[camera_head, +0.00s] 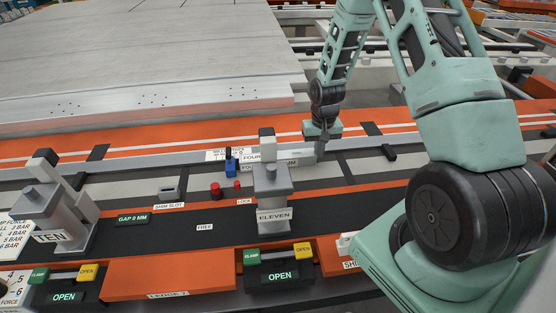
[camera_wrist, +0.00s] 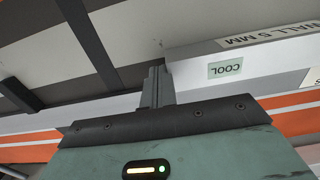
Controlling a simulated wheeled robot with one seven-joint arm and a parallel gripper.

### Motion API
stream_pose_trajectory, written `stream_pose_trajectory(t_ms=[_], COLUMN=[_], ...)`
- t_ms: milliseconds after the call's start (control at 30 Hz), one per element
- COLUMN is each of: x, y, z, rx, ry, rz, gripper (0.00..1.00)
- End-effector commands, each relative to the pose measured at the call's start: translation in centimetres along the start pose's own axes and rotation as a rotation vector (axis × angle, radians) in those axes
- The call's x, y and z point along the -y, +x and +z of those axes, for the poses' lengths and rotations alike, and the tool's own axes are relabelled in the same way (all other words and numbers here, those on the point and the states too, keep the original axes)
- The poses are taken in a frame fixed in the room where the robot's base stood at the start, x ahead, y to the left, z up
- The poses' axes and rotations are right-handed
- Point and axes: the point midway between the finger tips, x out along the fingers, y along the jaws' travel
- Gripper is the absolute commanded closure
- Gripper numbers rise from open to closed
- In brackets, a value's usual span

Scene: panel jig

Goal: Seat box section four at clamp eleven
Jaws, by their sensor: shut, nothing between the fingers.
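Clamp eleven (camera_head: 272,190) is a grey post block with an ELEVEN plate, standing on the dark strip in the middle of the head view. Its panel reads OPEN. Behind it lies a pale bar (camera_head: 297,158) labelled FOUR, partly hidden by the clamp. My gripper (camera_head: 321,153) points down at the bar's right end; contact cannot be told. In the wrist view the fingers (camera_wrist: 156,85) are shut together with nothing between them. A pale bar (camera_wrist: 195,58) beside them carries an upside-down COOL tag (camera_wrist: 226,68) and a label reading WALL 5 MM.
Clamp ten (camera_head: 54,215) stands at the left. A blue device (camera_head: 231,163) and red knobs (camera_head: 215,189) sit left of clamp eleven. A shim slot block (camera_head: 169,192) is farther left. A large pale panel (camera_head: 150,60) fills the back. The strip around the FREE label looks clear.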

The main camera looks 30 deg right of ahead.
Motion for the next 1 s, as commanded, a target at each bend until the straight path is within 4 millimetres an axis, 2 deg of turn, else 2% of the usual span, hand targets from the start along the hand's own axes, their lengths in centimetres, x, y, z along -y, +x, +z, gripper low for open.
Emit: stream_pose_trajectory(t_ms=[633,1000], x=[1.3,1.1], y=[0.0,0.0], z=[0.0,0.0], rx=[0.0,0.0], ry=[-0.002,0.0], rz=[0.0,0.0], gripper=[1.0,1.0])
